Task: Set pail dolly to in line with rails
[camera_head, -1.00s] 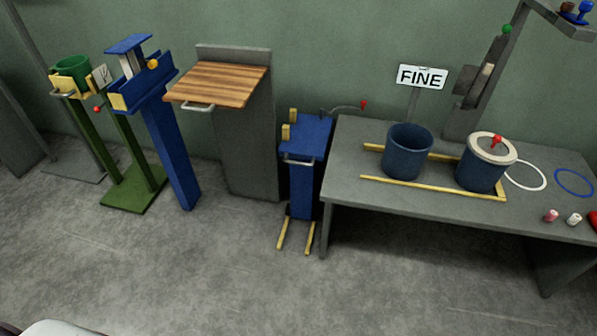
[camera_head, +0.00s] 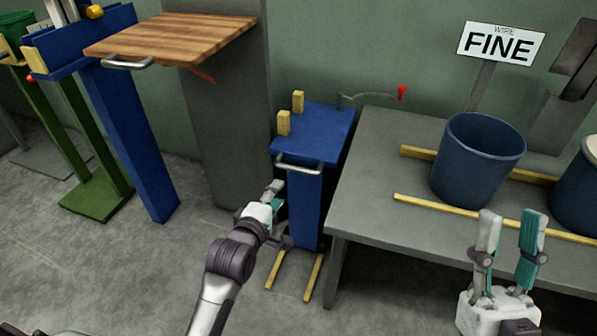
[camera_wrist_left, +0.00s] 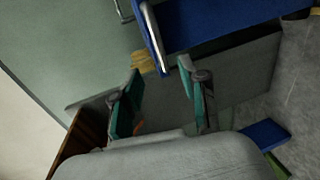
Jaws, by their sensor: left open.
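The pail dolly appears to be the blue stand (camera_head: 318,130), with a flat blue top, two yellow blocks at its left and a silver handle (camera_head: 300,165) on its front. It stands left of the grey table, above two yellow floor strips (camera_head: 292,272). My left gripper (camera_head: 275,194) is open, below and left of the handle and apart from it. In the left wrist view the handle (camera_wrist_left: 153,40) shows beyond my open fingers (camera_wrist_left: 160,78). Yellow rails (camera_head: 425,206) run along the table, beside a blue pail (camera_head: 478,158). My right gripper (camera_head: 512,216) is open and empty before the table.
The grey table (camera_head: 385,150) is close to the dolly's right. A wood-topped grey stand (camera_head: 175,35) is to the left, with a blue post (camera_head: 135,150) and green stand (camera_head: 95,195) further left. A red-knobbed lever (camera_head: 402,92) is behind the dolly. Floor before it is open.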

